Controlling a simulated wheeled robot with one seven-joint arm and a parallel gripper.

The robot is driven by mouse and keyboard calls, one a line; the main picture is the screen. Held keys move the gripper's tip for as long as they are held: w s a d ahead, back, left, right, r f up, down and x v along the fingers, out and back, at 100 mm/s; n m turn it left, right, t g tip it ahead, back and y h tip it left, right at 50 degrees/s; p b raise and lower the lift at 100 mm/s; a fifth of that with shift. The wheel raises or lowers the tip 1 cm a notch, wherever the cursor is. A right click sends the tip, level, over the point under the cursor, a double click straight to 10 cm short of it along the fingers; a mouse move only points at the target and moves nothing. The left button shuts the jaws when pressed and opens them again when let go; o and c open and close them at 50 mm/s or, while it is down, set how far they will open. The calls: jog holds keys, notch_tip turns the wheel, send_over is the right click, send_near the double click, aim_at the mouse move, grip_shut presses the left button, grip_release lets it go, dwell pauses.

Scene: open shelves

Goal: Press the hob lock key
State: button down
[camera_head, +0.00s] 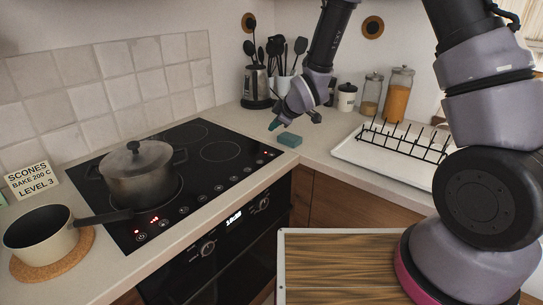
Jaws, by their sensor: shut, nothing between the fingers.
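The black glass hob (200,185) is set in the counter on the left, with a row of touch keys (205,194) along its front edge. Red lights glow at the near left end of the row, and a small red light shows near its far right end. The key symbols are too small to tell which one is the lock key. My gripper (275,125) is shut and empty, pointing down and left with its teal tip above the counter, just beyond the hob's right end. It appears apart from the keys.
A lidded steel pot (139,178) stands on the hob. A saucepan (40,236) sits on a cork mat, its handle reaching over the hob's corner. A teal sponge (290,140) lies beside my gripper. Utensil holders (257,85) stand behind; a dish rack (403,143) is right.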

send_near(271, 154)
jog(key=shift+w+a+f, duration=0.45)
jog(key=shift+w+a, duration=0.05)
jog(key=shift+w, duration=0.25)
jog(key=shift+w+a+f, duration=0.45)
jog(key=shift+w+a, duration=0.05)
jog(key=shift+w, duration=0.25)
jog(key=shift+w+a+f, duration=0.45)
jog(key=shift+w+a, duration=0.05)
jog(key=shift+w, duration=0.2)
jog(key=shift+f, duration=0.4)
jog(key=shift+f, duration=0.2)
dwell(0.6)
jog(key=shift+s+d+f, duration=0.1)
jog(key=shift+s+f, duration=0.05)
jog(key=shift+f, duration=0.25)
dwell(0.5)
jog(key=shift+r, duration=0.85)
